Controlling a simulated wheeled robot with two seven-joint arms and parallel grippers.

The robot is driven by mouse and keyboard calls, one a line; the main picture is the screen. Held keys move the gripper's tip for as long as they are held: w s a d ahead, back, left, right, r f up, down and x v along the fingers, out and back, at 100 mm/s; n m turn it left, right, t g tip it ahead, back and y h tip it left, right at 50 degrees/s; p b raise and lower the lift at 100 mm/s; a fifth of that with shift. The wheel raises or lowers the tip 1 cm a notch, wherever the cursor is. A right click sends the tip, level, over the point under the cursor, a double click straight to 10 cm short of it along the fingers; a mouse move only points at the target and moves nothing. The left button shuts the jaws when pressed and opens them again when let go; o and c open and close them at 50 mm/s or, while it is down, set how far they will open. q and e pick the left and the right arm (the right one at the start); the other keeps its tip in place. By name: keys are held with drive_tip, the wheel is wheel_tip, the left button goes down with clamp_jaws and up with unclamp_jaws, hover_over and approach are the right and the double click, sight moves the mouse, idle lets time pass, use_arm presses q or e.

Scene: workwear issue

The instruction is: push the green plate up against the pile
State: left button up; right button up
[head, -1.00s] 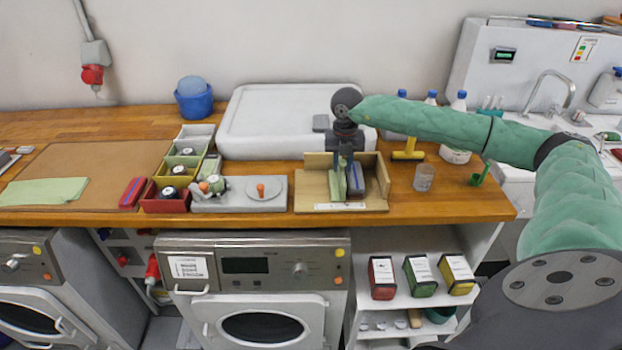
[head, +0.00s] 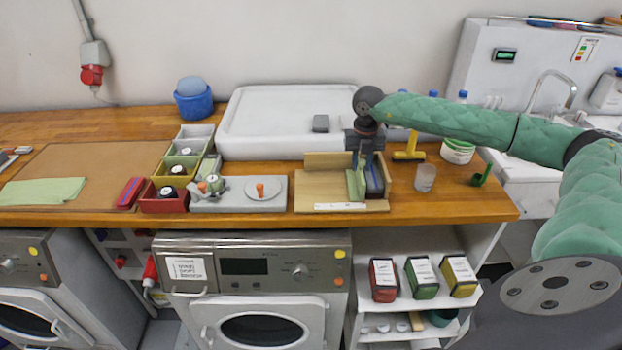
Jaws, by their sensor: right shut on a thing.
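The green plate (head: 356,186) stands on edge in the wooden corner tray (head: 318,190). My right gripper (head: 363,160) is above it, pointing down, shut on its upper part. The pile (head: 375,182), dark blue-grey upright plates, stands just right of the green plate, close to the tray's right wall. The green plate looks right beside the pile; whether they touch cannot be told at this size. The gripper partly hides the tops of both. My left gripper is not in view.
Left of the tray is a grey fixture (head: 230,200) with an orange knob. A clear cup (head: 425,178) and a yellow tool (head: 409,152) stand to the right. The tray's left floor is bare.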

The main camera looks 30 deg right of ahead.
drive_tip(key=o, duration=0.6)
drive_tip(key=shift+r+p, duration=1.3)
drive_tip(key=shift+r, duration=2.7)
